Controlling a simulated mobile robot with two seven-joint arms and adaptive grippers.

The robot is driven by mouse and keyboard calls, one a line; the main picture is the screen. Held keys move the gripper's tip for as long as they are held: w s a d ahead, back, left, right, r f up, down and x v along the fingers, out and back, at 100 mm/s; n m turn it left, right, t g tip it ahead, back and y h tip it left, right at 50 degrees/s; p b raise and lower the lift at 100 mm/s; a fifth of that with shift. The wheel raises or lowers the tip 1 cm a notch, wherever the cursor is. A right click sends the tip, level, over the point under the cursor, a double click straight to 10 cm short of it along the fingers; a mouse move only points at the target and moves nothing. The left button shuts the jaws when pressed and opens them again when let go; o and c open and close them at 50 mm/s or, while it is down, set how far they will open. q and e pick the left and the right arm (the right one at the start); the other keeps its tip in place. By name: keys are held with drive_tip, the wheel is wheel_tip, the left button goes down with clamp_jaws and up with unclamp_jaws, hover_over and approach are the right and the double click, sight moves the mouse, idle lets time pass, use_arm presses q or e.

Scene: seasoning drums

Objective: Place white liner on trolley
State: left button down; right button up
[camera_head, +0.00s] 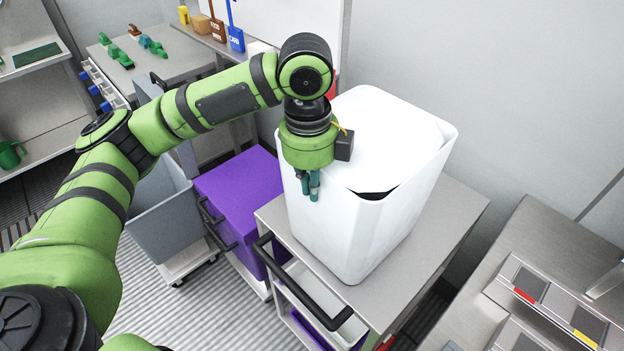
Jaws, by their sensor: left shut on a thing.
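A white liner (336,238), shaped like a tall open bin, stands on the grey top of a trolley (448,215). It looks upright on the trolley top. A white sheet-like surface covers most of its opening, with a dark gap near the front rim. My left gripper (309,192) points down at the liner's left rim and is shut on it. One finger is partly hidden. The trolley has a black handle (300,285) on its front left side. My right gripper is not in view.
A purple box (240,195) on a wheeled base and a grey bin (160,215) stand to the left. A metal table (560,240) with coloured-label trays is at the right. A bench (165,55) with green items is at the back left. Striped floor lies at the lower left.

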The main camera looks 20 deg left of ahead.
use_arm(q)
drive_tip(key=c, duration=1.4)
unclamp_jaws()
drive_tip(key=shift+f, duration=0.1)
drive_tip(key=r, duration=1.2)
drive_tip(key=shift+s+r, duration=0.15)
drive_tip(key=shift+s, duration=0.15)
